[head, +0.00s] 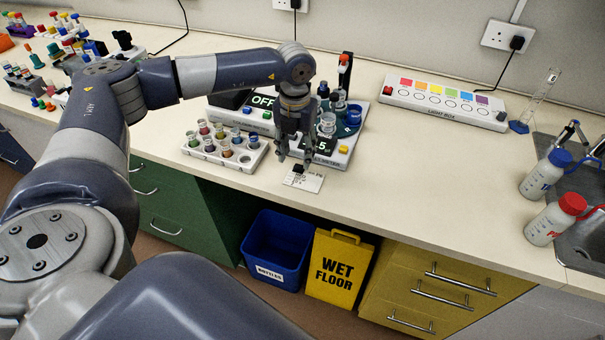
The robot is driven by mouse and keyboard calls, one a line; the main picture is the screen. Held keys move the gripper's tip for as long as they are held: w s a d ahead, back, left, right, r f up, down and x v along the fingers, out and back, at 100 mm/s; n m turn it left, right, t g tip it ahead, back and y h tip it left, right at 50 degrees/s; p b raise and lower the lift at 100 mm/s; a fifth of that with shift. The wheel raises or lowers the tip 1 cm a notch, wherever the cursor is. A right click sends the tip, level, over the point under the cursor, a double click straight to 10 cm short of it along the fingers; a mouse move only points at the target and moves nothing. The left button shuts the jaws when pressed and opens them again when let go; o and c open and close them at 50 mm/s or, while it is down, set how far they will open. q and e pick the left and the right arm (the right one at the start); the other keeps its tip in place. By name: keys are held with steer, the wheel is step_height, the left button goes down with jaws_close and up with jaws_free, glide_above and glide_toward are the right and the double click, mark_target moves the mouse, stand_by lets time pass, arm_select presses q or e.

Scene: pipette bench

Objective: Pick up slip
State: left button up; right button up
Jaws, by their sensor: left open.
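The slip (308,182) is a small pale card with dark print, lying on the bench near its front edge, with a small black piece at its upper left. My left gripper (294,160) points down just above the slip's upper left part. Its fingers are apart. I cannot tell whether a fingertip touches the slip. The fingers hide part of the meter behind them. My right gripper is not in view.
A white rack (236,160) of coloured vials stands left of the gripper. A meter (343,150) with buttons and a vial carousel (349,118) stands close behind. A light box (442,101) is farther right. The bench (425,165) right of the slip is clear.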

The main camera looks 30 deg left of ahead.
mark_target(298, 167)
arm_select(q)
steer(key=f, duration=0.1)
steer(key=f+p, duration=0.1)
steer(key=f, duration=0.1)
steer(key=f+p, duration=0.1)
steer(key=shift+w+f, duration=0.25)
steer(key=shift+w, duration=0.05)
steer(key=shift+f, duration=0.25)
steer(key=c, duration=0.9)
